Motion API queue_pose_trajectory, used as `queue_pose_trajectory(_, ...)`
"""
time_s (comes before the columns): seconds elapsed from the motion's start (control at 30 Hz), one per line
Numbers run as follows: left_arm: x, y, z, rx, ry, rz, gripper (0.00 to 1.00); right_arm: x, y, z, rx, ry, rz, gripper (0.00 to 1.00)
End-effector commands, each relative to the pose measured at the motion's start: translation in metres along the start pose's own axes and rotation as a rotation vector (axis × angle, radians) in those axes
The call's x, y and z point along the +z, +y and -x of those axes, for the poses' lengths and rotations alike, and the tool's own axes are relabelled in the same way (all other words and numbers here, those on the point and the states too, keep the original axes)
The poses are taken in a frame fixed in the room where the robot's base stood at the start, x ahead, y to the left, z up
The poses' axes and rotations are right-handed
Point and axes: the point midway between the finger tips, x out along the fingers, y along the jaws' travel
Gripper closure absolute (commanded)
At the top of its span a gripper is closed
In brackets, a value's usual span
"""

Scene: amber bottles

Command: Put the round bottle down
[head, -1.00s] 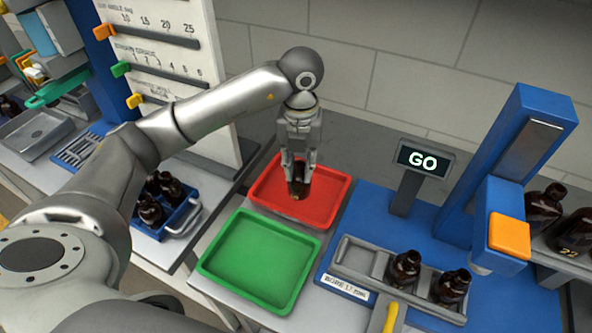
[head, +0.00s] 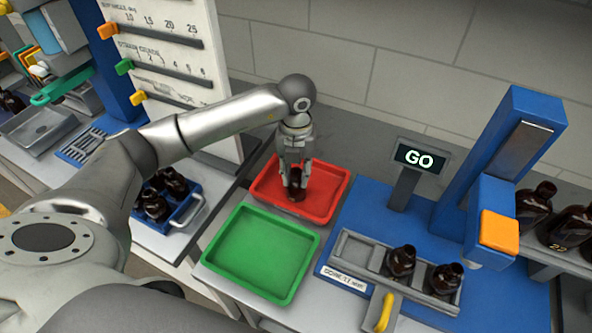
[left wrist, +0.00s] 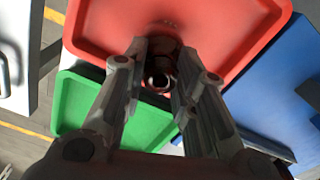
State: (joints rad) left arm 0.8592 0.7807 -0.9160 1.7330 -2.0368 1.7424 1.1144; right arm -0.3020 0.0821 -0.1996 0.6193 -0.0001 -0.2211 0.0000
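The round bottle (head: 297,194), dark amber, is upright low over or on the floor of the red tray (head: 327,184). I cannot tell whether its base touches. My left gripper (head: 296,179) points down from above, its two fingers closed against the bottle's sides. In the left wrist view the bottle (left wrist: 158,72) shows mouth-on between the fingers, with the red tray (left wrist: 100,25) around it. The fingers hide part of the bottle. My right gripper is not in view.
An empty green tray (head: 260,255) lies in front of the red one. At right are a blue stand with a GO sign (head: 424,159) and a grey holder (head: 358,257) with two bottles. A blue crate (head: 180,219) of bottles stands at left.

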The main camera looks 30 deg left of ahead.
Motion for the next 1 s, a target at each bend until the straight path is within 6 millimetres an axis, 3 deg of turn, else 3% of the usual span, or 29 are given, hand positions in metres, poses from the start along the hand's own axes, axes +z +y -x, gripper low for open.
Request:
queue_pose_trajectory(0.1, 0.0, 0.0, 0.0, 0.001, 0.001, 0.0, 0.55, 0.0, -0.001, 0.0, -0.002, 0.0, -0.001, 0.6)
queue_pose_trajectory(0.5, 0.0, 0.0, 0.005, 0.001, 0.001, 0.001, 0.55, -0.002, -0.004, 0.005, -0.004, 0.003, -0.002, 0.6)
queue_pose_trajectory(0.57, 0.001, 0.0, 0.009, -0.002, -0.002, 0.0, 0.55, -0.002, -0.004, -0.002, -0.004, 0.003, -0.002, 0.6)
queue_pose_trajectory(1.0, 0.001, -0.001, 0.099, -0.002, -0.005, -0.001, 0.55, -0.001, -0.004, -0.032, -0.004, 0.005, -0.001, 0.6)
